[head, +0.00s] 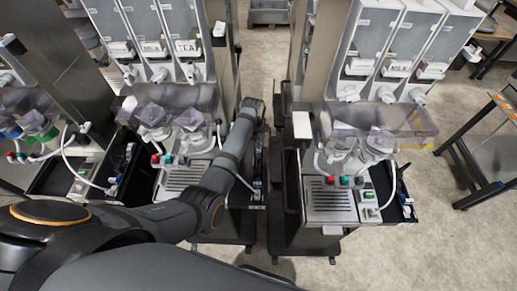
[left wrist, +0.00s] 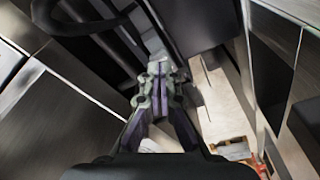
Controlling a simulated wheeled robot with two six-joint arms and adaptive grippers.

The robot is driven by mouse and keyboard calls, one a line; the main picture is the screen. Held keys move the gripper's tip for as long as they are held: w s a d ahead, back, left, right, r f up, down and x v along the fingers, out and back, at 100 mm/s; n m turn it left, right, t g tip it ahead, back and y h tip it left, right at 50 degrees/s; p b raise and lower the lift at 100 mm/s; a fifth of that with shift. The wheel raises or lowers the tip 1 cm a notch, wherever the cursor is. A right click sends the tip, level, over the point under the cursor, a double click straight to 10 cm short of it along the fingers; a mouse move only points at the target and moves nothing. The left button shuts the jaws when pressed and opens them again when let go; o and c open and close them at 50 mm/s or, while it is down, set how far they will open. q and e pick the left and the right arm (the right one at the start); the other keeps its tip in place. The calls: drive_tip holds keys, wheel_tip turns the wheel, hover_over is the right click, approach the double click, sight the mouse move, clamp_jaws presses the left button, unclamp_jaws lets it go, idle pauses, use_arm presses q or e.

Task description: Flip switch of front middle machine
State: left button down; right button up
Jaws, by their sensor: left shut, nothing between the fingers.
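The middle machine (head: 185,178) has a steel drip tray, red and teal knobs (head: 162,159) and clear hoppers above. My left arm crosses in front of its right part and hides the lower right of its panel. I cannot make out its switch. My left gripper (left wrist: 158,85) is shut and empty in the left wrist view, pointing into a dark gap between steel panels. In the head view the arm's far end is at the machine's right side, and the fingertips are hard to make out there. I cannot tell whether they touch anything. My right gripper is not in view.
A similar machine (head: 330,200) stands to the right, with a green switch (head: 369,195) on its panel. Another machine (head: 40,150) is at the far left. A narrow strip of floor separates the middle and right machines. A dark-framed table (head: 495,150) stands at right.

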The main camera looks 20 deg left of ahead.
sight(258, 151)
use_arm(q)
drive_tip(key=shift+f+b, duration=0.5)
drive_tip(key=shift+f, duration=0.5)
idle(0.8)
wheel_tip(258, 151, up, 3)
drive_tip(key=p, duration=0.2)
drive_tip(key=shift+f+p, duration=0.1)
drive_tip(key=shift+p, duration=0.3)
drive_tip(key=shift+r, duration=2.15)
drive_tip(key=shift+f, duration=0.15)
